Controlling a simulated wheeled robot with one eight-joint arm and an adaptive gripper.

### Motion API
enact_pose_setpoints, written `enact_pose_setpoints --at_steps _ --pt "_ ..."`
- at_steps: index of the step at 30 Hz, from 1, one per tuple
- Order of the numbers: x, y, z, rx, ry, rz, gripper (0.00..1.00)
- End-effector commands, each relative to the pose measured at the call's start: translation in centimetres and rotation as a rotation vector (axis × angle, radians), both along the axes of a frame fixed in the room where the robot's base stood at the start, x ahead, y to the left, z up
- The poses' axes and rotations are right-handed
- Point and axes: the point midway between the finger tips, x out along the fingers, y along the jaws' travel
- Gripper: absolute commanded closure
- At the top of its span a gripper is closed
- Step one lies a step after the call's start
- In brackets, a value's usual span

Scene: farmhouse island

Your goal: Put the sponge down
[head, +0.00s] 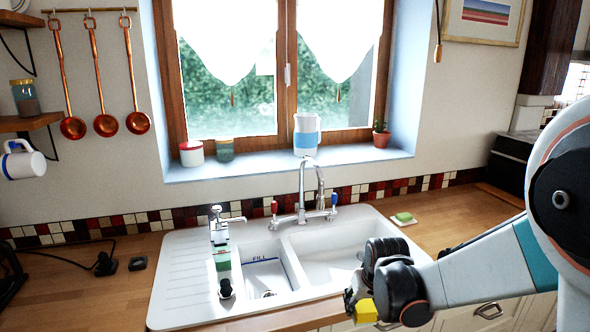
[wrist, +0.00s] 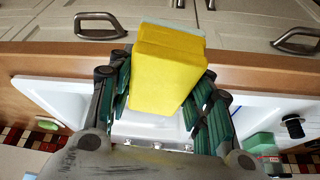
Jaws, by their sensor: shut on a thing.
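The yellow sponge (head: 364,311) shows at the tip of my gripper (head: 357,303), low in front of the sink in the head view. In the wrist view the sponge (wrist: 165,70) is a thick yellow block with a thin pale edge behind it. My gripper (wrist: 163,92) is shut on it, with green-padded fingers on both sides. The sponge appears held near the counter's front edge, above the cabinet fronts; I cannot tell its exact height. The white double sink (head: 190,275) lies beyond it.
A tap (head: 309,190) stands behind the basins. A green soap bar (head: 404,217) lies on a white dish right of the sink. Bare wooden counter (head: 448,218) lies around that dish.

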Motion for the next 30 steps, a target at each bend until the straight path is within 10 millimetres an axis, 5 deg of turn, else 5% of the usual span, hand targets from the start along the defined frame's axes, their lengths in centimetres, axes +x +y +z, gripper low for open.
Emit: enact_pose_setpoints --at_steps 16,30 --pt "-6.3 -2.2 -8.4 0.000 0.000 -0.067 0.76" --pt "-7.3 -2.3 -9.1 -0.001 0.001 -0.069 0.76"
